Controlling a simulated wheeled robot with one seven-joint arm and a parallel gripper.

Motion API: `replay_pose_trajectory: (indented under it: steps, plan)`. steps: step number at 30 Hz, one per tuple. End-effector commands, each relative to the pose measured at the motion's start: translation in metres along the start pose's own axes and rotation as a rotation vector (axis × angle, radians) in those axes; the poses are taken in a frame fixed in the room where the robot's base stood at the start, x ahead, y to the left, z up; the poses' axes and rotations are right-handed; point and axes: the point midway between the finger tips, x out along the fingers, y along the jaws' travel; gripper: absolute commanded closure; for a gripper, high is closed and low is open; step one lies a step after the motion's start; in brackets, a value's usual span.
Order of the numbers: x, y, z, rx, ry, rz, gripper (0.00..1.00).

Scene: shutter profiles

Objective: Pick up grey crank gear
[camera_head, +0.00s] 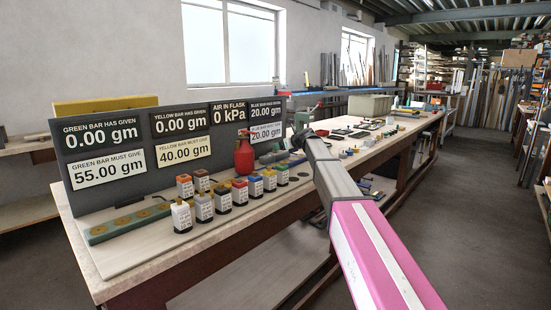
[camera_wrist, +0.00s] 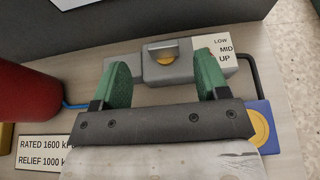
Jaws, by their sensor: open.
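In the wrist view, a grey block (camera_wrist: 182,67) lies between and beyond my gripper's fingertips. A raised half-round metal piece (camera_wrist: 163,50) with a brassy face sits on it; I cannot tell for sure which part is the grey crank gear. My gripper (camera_wrist: 162,78) has two green fingertips spread wide, one toward each end of the block, with nothing held between them. Whether a fingertip touches the block is unclear. A LOW, MID, UP label (camera_wrist: 222,52) lies at the block's right end.
A red flask (camera_head: 244,156) stands close by; it also shows at the wrist view's left edge (camera_wrist: 25,100). A blue block with a yellow disc (camera_wrist: 262,125) is at right. A dark sign panel (camera_head: 165,143) stands behind, and several small labelled containers (camera_head: 224,197) line the bench front.

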Motion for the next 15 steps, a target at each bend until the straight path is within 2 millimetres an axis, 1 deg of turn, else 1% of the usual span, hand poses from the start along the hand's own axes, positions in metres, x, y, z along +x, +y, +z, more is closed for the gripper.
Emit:
replay_pose_trajectory:
  steps: [5, 9, 12, 15]
  plan:
    - [0.015, -0.003, 0.001, 0.000, 0.001, 0.000, 0.32]
    - [0.036, -0.005, 0.002, 0.000, 0.001, 0.002, 0.32]
    - [0.048, -0.004, 0.002, 0.000, 0.000, 0.001, 0.32]
    - [0.052, -0.004, 0.002, 0.000, 0.000, 0.000, 0.32]
